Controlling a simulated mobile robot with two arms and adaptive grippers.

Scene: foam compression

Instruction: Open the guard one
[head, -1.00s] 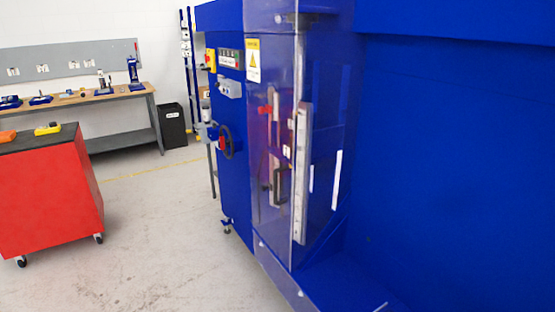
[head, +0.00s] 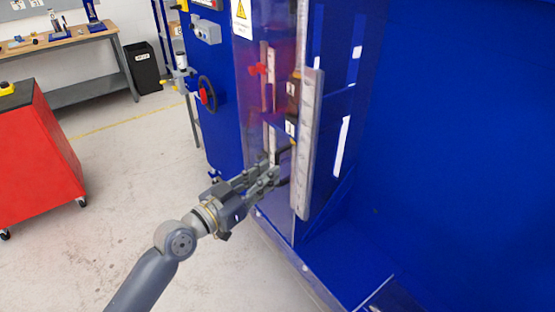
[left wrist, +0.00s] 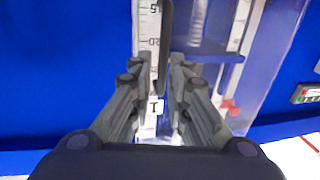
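The guard (head: 258,110) is a clear panel on the front of the blue machine, and it looks shut. A white label reading 1 shows in the left wrist view (left wrist: 155,106). The guard's dark upright handle (left wrist: 166,45) is beside a ruled metal strip. My left gripper (head: 275,174) is at the guard's lower part in the head view. In the left wrist view its fingers (left wrist: 160,72) are apart, on either side of the handle's lower end. Gaps show beside the handle, and contact is unclear. My right gripper is not in view.
The blue machine (head: 460,150) fills the right side. A handwheel (head: 206,95) sits on its front, left of the guard. A red cart (head: 35,155) stands at the left. A workbench (head: 70,45) and black bin (head: 143,66) are behind. The floor between is clear.

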